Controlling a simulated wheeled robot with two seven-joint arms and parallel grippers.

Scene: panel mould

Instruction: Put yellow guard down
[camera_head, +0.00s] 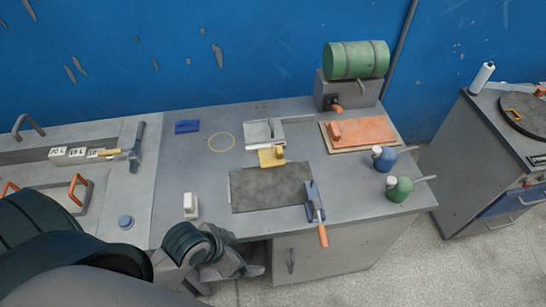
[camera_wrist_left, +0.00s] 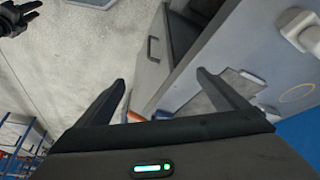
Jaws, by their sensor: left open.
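The yellow guard (camera_head: 272,157) is a small yellow piece on the grey bench, at the far edge of a dark grey plate (camera_head: 270,188). It stands just in front of a light grey metal piece (camera_head: 264,133). My left gripper (camera_head: 240,268) is low at the bench's front edge, well apart from the guard. In the left wrist view its two fingers (camera_wrist_left: 165,100) are spread with nothing between them. A dark hand-like part (camera_wrist_left: 18,16), seemingly my right gripper, shows at the top left of that view, too small to read.
An orange-handled tool (camera_head: 321,232) overhangs the bench front. A white block (camera_head: 191,205) stands near my left arm. A yellow ring marking (camera_head: 221,142) surrounds bare bench.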

